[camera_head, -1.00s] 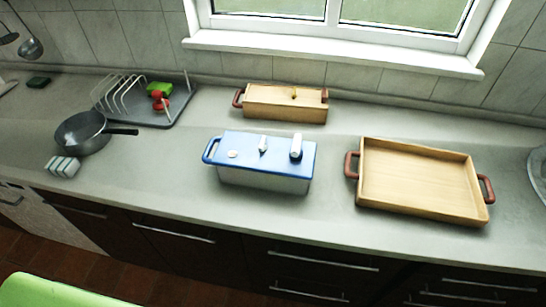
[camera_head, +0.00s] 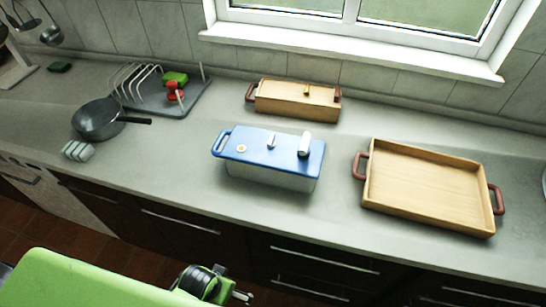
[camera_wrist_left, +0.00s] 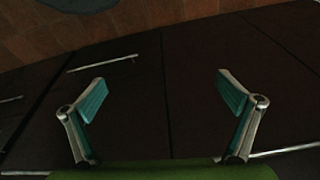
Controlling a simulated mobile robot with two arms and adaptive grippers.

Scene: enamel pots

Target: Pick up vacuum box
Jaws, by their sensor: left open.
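The vacuum box, a pale box with a blue lid and a blue handle at its left end (camera_head: 268,150), stands on the middle of the counter in the head view. Small white fittings sit on its lid. My left arm's green link and a dark joint show at the bottom of the head view, in front of the counter. In the left wrist view my left gripper (camera_wrist_left: 161,95) is open and empty, its two fingers wide apart, facing dark cabinet fronts. The box does not show in that view. My right gripper is not in view.
A wooden tray with red-brown handles (camera_head: 478,229) lies right of the box. A smaller wooden box (camera_head: 297,101) stands behind it. A dark pan (camera_head: 97,120), a dish rack (camera_head: 160,98) and a striped sponge (camera_head: 78,151) are to the left. The counter before the box is clear.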

